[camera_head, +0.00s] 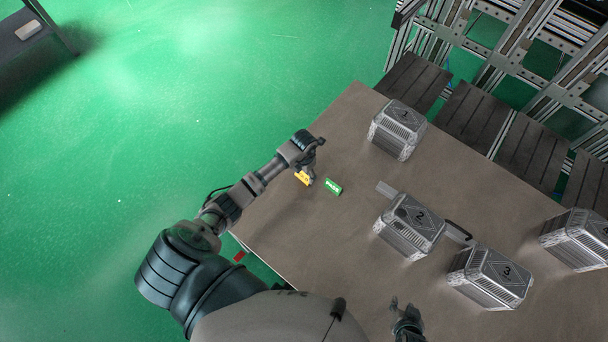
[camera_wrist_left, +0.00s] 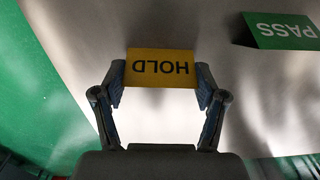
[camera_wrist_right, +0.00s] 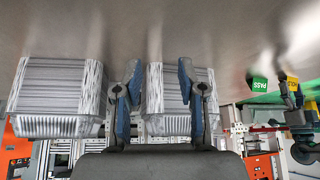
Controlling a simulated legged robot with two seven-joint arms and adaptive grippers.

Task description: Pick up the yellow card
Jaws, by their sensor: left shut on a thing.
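The yellow card (camera_head: 302,178) is at the left part of the table in the head view. In the left wrist view the yellow card (camera_wrist_left: 160,68) reads HOLD upside down and sits between both fingers. My left gripper (camera_head: 312,170) is shut on its two side edges. Whether the card touches the table is hard to tell. My right gripper (camera_head: 402,306) is at the bottom of the head view, away from the card. In the right wrist view its fingers (camera_wrist_right: 157,78) are spread with nothing between them.
A green PASS card (camera_head: 333,187) stands just right of the yellow card. Silver ribbed boxes marked 1 (camera_head: 397,130), 2 (camera_head: 410,228) and 3 (camera_head: 490,278) stand on the table (camera_head: 350,130), with another (camera_head: 575,240) at the right edge. Metal racks stand behind.

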